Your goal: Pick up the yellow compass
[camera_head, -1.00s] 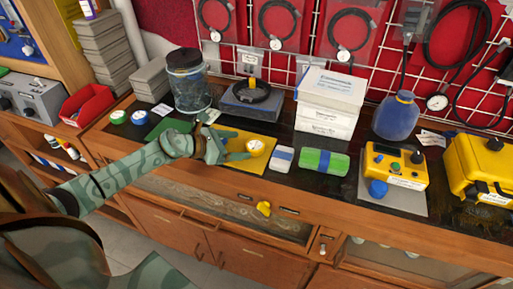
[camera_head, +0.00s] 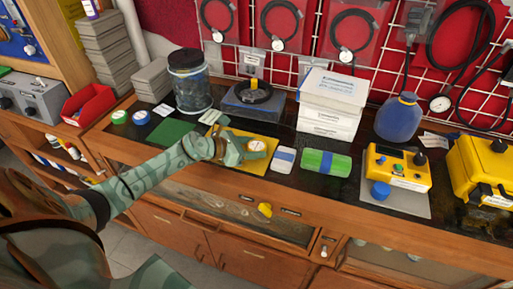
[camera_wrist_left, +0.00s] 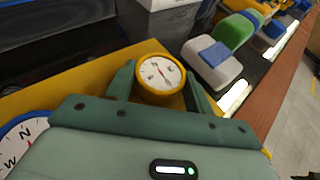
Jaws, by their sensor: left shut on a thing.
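The yellow compass (camera_head: 256,146), round with a white dial, is at the yellow mat (camera_head: 258,170) on the dark bench top. My left gripper (camera_head: 246,149) reaches it from the left, and its fingers are shut on the compass. In the left wrist view the compass (camera_wrist_left: 160,75) sits between the two green fingers, dial facing up. I cannot tell whether it still touches the mat. My right gripper is not in view.
A blue-rimmed compass (camera_wrist_left: 18,140) shows at the wrist view's lower left. A glass jar (camera_head: 190,82) and a black cable coil (camera_head: 254,91) stand behind. The bench's front edge is close.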

